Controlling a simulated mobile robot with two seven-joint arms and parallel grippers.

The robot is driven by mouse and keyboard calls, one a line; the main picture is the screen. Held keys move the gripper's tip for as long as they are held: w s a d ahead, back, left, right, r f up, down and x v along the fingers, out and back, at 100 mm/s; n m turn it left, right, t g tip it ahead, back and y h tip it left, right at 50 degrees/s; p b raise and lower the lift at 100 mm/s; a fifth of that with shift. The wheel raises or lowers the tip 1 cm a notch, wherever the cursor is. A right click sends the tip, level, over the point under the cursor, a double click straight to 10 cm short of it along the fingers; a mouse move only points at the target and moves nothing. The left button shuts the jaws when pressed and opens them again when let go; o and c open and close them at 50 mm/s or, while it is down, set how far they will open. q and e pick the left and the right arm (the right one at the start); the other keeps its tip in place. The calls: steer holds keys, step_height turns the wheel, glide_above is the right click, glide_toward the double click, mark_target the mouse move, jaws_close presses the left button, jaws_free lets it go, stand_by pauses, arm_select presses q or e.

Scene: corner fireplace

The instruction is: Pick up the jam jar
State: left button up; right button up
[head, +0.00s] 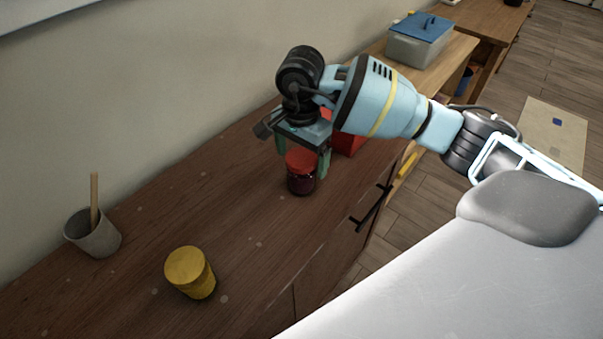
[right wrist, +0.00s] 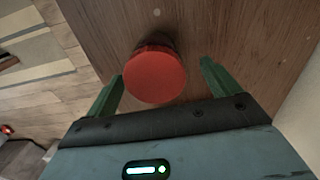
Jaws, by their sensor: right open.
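The jam jar (head: 301,181) stands upright on the dark wooden cabinet top, with a red lid and dark contents. In the right wrist view its red lid (right wrist: 155,76) shows from above. My right gripper (head: 303,160) is over the jar, pointing down, with its green fingers apart on either side of the lid. In the right wrist view the fingertips (right wrist: 160,74) flank the lid with a gap on each side. The jar's lower part is mostly hidden from the wrist. My left gripper is not in view.
A yellow-lidded jar (head: 191,273) and a grey cup (head: 93,236) with a wooden stick stand at the left. A red object (head: 349,142) is behind my right gripper. A blue-lidded box (head: 419,40) sits farther back. The cabinet top between the jars is clear.

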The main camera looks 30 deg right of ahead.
steer(key=shift+s+a+f+p, duration=0.1)
steer(key=shift+s+f+p, duration=0.05)
steer(key=shift+f, duration=1.15)
steer(key=shift+s+a+f+p, duration=0.1)
steer(key=shift+s+f+p, duration=0.05)
steer(key=shift+f, duration=1.1)
steer(key=shift+d, duration=0.1)
steer(key=c, duration=1.3)
